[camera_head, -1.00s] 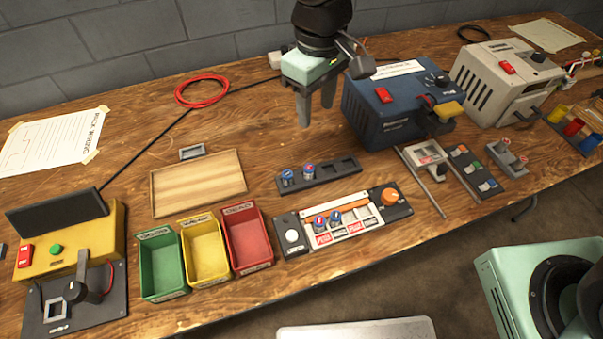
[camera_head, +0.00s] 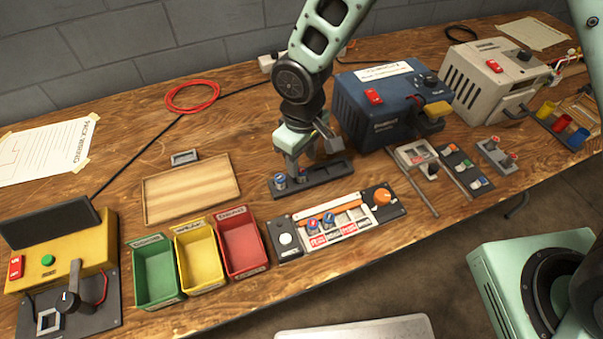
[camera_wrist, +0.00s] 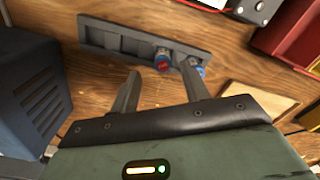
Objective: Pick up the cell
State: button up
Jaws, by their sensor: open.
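A dark slotted rack (camera_head: 330,178) on the bench holds two blue-topped cells. In the head view one cell (camera_head: 279,182) shows at the rack's left end, and my gripper hides the other. The wrist view shows both, a left cell (camera_wrist: 162,61) with a red mark and a right cell (camera_wrist: 195,68). My gripper (camera_head: 297,172) points down over the rack's left part, open and empty. In the wrist view the left cell appears between the fingertips and the right one beside the right fingertip. I cannot tell whether the fingers touch either cell.
Green (camera_head: 155,272), yellow (camera_head: 201,256) and red (camera_head: 243,246) bins and a wooden tray (camera_head: 192,190) stand left. A blue box (camera_head: 372,119) stands close behind and right.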

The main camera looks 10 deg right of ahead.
aim_at(301, 170)
jog(key=f, duration=0.4)
jog(key=shift+s+a, duration=0.1)
jog(key=shift+s, duration=0.1)
grip_shut()
jog(key=shift+r, duration=0.1)
